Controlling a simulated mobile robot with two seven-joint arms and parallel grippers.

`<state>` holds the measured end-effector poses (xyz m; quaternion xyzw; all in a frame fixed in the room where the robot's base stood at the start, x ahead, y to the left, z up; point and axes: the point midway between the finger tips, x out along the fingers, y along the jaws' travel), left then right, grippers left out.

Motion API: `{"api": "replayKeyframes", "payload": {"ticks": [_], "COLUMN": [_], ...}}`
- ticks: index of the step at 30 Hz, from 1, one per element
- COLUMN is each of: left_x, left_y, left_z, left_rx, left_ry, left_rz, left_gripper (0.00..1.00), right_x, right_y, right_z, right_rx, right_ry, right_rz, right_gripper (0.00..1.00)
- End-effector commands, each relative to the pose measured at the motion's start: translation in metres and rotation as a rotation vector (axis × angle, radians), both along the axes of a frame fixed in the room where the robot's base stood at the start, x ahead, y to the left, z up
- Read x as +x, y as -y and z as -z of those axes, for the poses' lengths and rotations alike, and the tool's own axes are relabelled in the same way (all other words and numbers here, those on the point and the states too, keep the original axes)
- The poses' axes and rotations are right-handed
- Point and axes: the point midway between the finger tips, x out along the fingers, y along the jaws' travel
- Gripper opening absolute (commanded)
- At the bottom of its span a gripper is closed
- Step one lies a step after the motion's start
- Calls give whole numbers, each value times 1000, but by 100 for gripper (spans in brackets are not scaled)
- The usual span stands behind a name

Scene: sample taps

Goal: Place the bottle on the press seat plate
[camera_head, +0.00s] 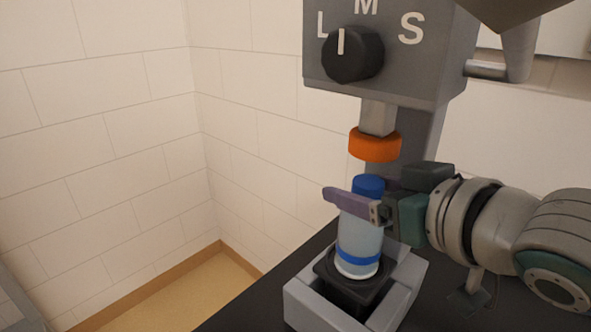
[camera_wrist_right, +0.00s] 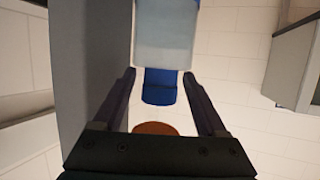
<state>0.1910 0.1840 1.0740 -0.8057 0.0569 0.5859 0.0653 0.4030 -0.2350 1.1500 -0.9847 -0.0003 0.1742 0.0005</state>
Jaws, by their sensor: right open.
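The bottle (camera_head: 358,238) is pale blue with a blue cap and a blue band near its foot. It stands upright on the dark press seat plate (camera_head: 328,272), under the orange press ring (camera_head: 374,146), with a gap above the cap. My right gripper (camera_head: 345,197) is open at the upper part of the bottle, one purple finger crossing in front and the other hidden. In the right wrist view the bottle's blue cap (camera_wrist_right: 160,88) lies between the two dark fingers (camera_wrist_right: 158,76), with gaps at the sides. My left gripper is not in view.
The grey press housing (camera_head: 400,78) with a black knob (camera_head: 353,54) and letters hangs above. A grey block base (camera_head: 404,290) surrounds the seat on a black counter (camera_head: 262,305). Tiled walls stand behind, and the counter left of the base is clear.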

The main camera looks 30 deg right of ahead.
Motion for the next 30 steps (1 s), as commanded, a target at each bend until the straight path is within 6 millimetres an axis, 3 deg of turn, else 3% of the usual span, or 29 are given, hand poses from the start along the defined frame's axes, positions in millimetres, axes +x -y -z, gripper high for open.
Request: {"api": "replayKeyframes", "payload": {"ticks": [9, 19, 23, 27, 30], "left_x": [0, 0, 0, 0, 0], "left_y": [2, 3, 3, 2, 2], "left_z": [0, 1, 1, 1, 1], "left_rx": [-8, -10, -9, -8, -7], "left_ry": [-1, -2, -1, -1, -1], "left_rz": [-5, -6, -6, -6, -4], "left_gripper": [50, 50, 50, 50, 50], "right_x": [-62, -92, -106, -143, -173], "right_y": [0, 1, -1, -16, -33], "right_z": [-22, -30, -1, 43, 64], "right_rx": [0, -5, -28, -66, -86], "right_ry": [-2, -20, -184, -495, -693], "right_rz": [0, 7, 41, 24, -36], "right_gripper": [75, 75, 75, 75, 75]}}
